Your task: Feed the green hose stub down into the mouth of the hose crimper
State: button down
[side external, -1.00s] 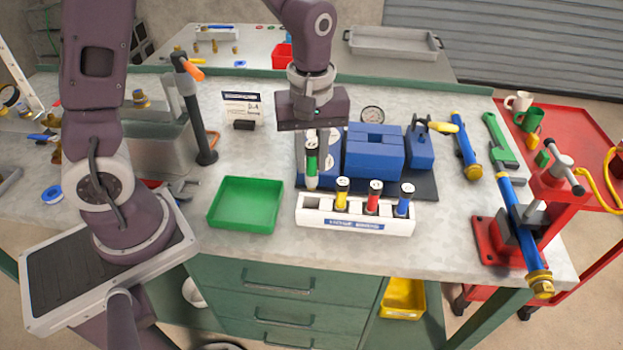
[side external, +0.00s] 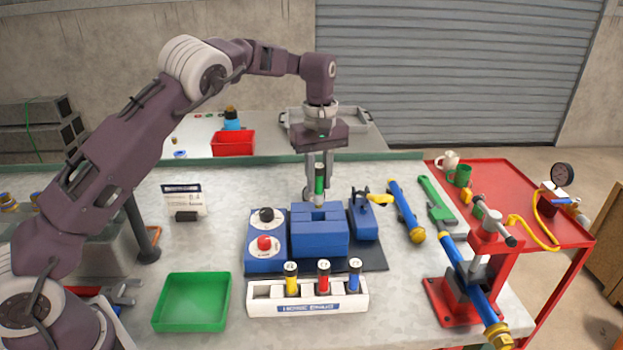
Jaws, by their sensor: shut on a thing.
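My gripper (side external: 319,172) is shut on the green hose stub (side external: 320,184), which is black at the top with a green band and a pale lower end. It holds the stub upright above the blue hose crimper (side external: 319,238). The crimper is a blue block with a slot in its top, on a dark base plate. The stub's lower end shows just above or behind the crimper's top; I cannot tell its exact offset from the mouth. The mouth itself is not clearly visible.
A white rack (side external: 262,299) holds yellow, red and blue stubs in front of the crimper. A control box (side external: 264,254) with black and red knobs stands left of it, a blue clamp (side external: 363,219) right. A green tray (side external: 192,301) lies front left.

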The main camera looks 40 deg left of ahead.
aim_at(319, 192)
jog(key=shift+f, duration=1)
jog(key=shift+f, duration=1.45)
jog(key=shift+f, duration=0.1)
jog(key=shift+f, duration=0.7)
jog(key=c, duration=1.2)
grip_release()
jog(key=shift+o, duration=0.2)
jog(key=shift+r, duration=3)
